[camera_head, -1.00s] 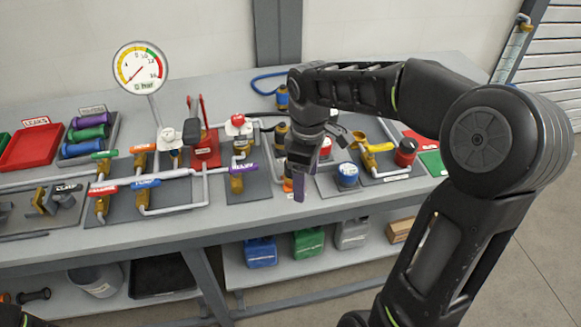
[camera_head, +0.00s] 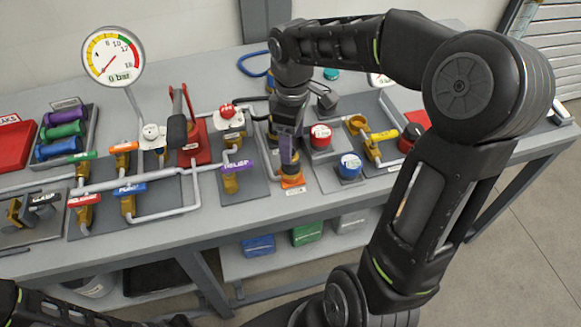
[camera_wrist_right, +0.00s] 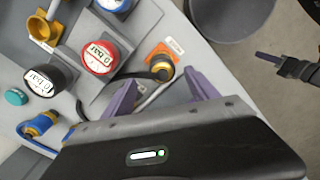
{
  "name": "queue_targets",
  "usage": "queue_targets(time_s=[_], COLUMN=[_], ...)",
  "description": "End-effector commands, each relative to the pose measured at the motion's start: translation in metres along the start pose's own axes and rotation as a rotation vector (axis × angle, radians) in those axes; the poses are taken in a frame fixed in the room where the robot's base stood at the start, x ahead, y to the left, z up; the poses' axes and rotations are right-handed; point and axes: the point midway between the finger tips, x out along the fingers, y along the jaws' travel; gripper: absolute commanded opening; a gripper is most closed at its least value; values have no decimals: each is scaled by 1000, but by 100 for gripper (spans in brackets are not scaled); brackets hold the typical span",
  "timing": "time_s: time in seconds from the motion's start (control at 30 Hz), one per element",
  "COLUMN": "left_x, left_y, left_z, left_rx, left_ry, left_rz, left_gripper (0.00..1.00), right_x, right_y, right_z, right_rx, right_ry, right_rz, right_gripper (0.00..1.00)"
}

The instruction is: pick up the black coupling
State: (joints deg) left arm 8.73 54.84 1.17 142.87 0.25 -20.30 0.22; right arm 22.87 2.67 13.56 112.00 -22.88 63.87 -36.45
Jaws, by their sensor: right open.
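The black coupling (camera_wrist_right: 162,67), a short black cylinder with a brass-coloured ring, stands by an orange base in the right wrist view. In the head view the coupling (camera_head: 289,167) shows above its orange base, below my right gripper (camera_head: 289,135). My right gripper (camera_wrist_right: 160,82) is open, with its purple fingers apart. The coupling appears between and just beyond the fingertips; I cannot tell whether they touch it. A black gripper with a purple finger, apparently my left one (camera_wrist_right: 270,58), shows at the right of the wrist view, away from the bench; its opening is unclear.
Red-capped (camera_head: 321,136) and blue-capped (camera_head: 350,166) gauges stand right of the coupling. A purple-handled valve (camera_head: 234,171) and a red stand (camera_head: 193,145) are to its left. A black hose (camera_wrist_right: 128,77) runs beside the coupling. The bench front edge is near.

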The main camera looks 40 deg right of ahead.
Motion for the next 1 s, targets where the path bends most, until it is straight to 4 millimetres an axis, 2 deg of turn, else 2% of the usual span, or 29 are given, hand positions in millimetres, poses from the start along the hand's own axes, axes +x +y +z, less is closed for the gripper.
queue_targets(time_s=[0.2, 0.57, 0.67, 0.9, 1.0], left_x=[-2, -3, -6, -12, -12], left_y=[1, 1, 2, 4, 4], left_z=[0, 0, 0, 1, 2], left_rx=[0, 0, -1, -3, -3], left_ry=[0, 0, -1, -3, -3], left_rz=[-1, -1, -2, -4, -4], left_gripper=[0, 0, 0, 0, 0], right_x=[21, 25, 34, 69, 74], right_y=[-1, -1, -2, -4, -4], right_z=[0, 0, 0, 0, -1], right_rx=[1, 0, -2, 0, 0], right_ry=[-1, -1, -3, -2, -1], right_rz=[-2, -2, -4, -3, -2], right_gripper=[68, 68, 68, 68, 68])
